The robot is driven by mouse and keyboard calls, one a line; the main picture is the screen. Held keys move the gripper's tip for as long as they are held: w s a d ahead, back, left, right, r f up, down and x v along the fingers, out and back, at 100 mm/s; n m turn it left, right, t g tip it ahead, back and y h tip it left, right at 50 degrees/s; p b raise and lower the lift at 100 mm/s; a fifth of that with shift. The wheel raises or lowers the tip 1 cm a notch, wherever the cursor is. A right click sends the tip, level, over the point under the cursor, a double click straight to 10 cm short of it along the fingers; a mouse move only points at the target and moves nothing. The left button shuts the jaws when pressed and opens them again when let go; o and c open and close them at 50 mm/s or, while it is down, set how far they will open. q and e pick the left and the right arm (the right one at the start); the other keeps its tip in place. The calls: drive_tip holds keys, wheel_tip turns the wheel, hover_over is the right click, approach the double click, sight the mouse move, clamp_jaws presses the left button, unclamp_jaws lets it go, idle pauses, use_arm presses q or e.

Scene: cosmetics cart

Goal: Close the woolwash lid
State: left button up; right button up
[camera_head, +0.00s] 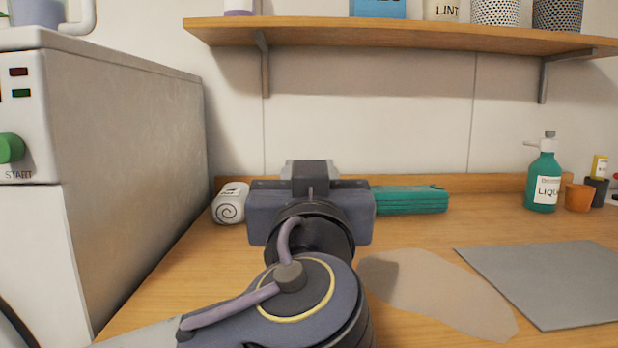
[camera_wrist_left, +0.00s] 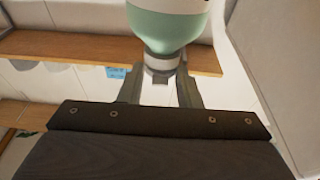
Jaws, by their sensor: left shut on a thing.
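In the wrist view a pale green bottle (camera_wrist_left: 165,28), which seems to be the woolwash, shows with a white label edge at the top. Its narrow end points down in the picture, with a grey lid (camera_wrist_left: 160,64) there. My left gripper (camera_wrist_left: 159,74) has its two fingers on either side of the lid, shut on it. Whether the lid is fully seated cannot be told. In the head view my left gripper's body (camera_head: 309,208) is mid-counter; its fingertips and the bottle are hidden behind it. My right gripper is not in view.
A white machine (camera_head: 130,150) stands close on the left. A rolled white towel (camera_head: 230,203) and a teal stack (camera_head: 410,200) lie near the back edge. A teal pump bottle (camera_head: 543,185) and an orange cup (camera_head: 579,198) stand right. A grey mat (camera_head: 550,280) lies front right; a shelf (camera_head: 400,34) runs above.

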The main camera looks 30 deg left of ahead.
use_arm(q)
drive_tip(key=o, duration=1)
drive_tip(key=p+v, duration=0.1)
drive_tip(key=v, duration=0.6)
drive_tip(key=shift+s+d+f, duration=0.2)
drive_tip(key=shift+s, duration=0.15)
